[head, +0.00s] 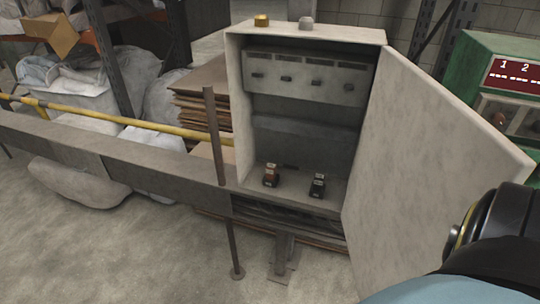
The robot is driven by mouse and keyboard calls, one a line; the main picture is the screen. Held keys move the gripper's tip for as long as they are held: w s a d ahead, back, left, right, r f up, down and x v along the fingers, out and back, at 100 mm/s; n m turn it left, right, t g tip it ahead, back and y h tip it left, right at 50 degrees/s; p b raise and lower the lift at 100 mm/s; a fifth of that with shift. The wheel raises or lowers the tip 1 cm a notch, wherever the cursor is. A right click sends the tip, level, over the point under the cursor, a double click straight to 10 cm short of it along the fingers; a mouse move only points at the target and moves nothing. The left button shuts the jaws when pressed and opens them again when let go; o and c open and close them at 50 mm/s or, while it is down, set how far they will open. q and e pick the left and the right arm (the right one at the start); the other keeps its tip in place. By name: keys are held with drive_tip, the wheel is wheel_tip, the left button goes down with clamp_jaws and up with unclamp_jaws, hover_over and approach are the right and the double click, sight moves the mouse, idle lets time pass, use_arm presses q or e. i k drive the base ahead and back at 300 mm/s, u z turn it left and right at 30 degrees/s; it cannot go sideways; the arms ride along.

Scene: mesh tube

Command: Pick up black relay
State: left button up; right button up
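The black relay (318,186) is a small dark block with a pale top. It stands on the floor of an open grey metal cabinet (238,110), right of centre. A similar relay with a reddish-brown body (271,175) stands to its left, apart from it. Neither gripper shows in the head view. Part of my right arm (490,240) fills the lower right corner, in front of the cabinet door's lower edge. Nothing touches the black relay.
The cabinet door (430,140) swings open to the right. A row of switch modules (305,77) hangs inside above the relays. A thin upright post (215,135) stands left of the cabinet, by a long grey beam (110,160). A green machine (480,60) stands far right.

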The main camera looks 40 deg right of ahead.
sight(319, 178)
drive_tip(key=z, duration=0.15)
drive_tip(key=i, duration=0.9)
drive_tip(key=z, duration=0.5)
